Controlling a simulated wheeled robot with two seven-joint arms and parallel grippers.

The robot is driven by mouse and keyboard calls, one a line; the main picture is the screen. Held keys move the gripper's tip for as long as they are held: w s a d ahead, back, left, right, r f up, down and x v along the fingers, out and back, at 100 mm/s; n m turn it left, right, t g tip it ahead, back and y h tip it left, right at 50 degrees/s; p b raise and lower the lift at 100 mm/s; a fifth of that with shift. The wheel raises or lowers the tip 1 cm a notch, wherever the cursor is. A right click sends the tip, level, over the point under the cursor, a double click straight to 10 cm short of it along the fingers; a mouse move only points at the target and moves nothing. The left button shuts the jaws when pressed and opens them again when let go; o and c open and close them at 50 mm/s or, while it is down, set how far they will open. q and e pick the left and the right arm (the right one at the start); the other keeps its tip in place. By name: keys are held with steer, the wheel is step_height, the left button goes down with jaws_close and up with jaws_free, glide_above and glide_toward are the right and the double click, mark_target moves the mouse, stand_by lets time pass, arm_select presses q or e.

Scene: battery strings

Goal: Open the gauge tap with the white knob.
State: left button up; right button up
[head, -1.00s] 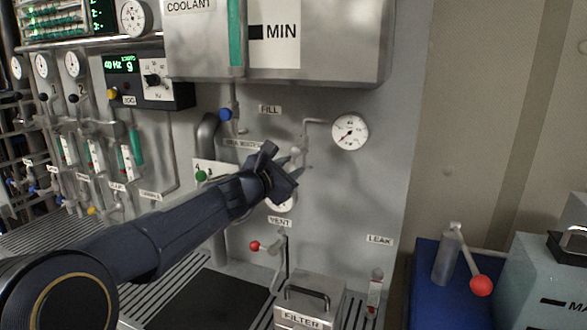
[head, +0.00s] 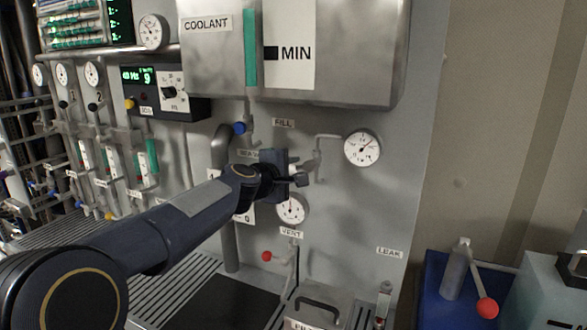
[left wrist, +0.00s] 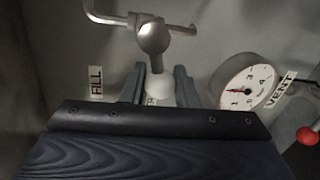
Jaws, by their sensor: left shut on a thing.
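The white knob (left wrist: 159,87) sits between the two fingers of my left gripper (left wrist: 158,84) in the left wrist view. The gripper is shut on it. The knob is at the end of the grey metal gauge tap (left wrist: 152,38), which joins a bent pipe. In the head view my left gripper (head: 298,172) is at the wall beside the tap's pipe (head: 318,158) and hides the knob. The round gauge (head: 363,148) is to the right of the tap, at the end of the pipe. My right gripper is not in view.
A second gauge (head: 291,209) is just below the gripper, above the VENT label and a red-knobbed lever (head: 267,256). The coolant tank (head: 350,55) overhangs above. A blue-knobbed valve (head: 240,128) is at the upper left. A filter box (head: 318,298) stands below.

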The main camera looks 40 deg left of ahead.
arm_select(q)
steer(key=shift+a+r+m+y+p, duration=0.1)
steer(key=shift+r+m+y+p, duration=0.1)
steer(key=shift+r+m+p, duration=0.35)
steer(key=shift+r+m+y+p, duration=0.2)
steer(key=shift+m+p, duration=0.1)
steer(key=shift+m, duration=0.55)
steer(key=o, duration=0.9)
steer(key=shift+o, duration=0.2)
steer(key=v, duration=0.8)
steer(key=shift+p, duration=0.4)
steer(key=shift+w, duration=0.1)
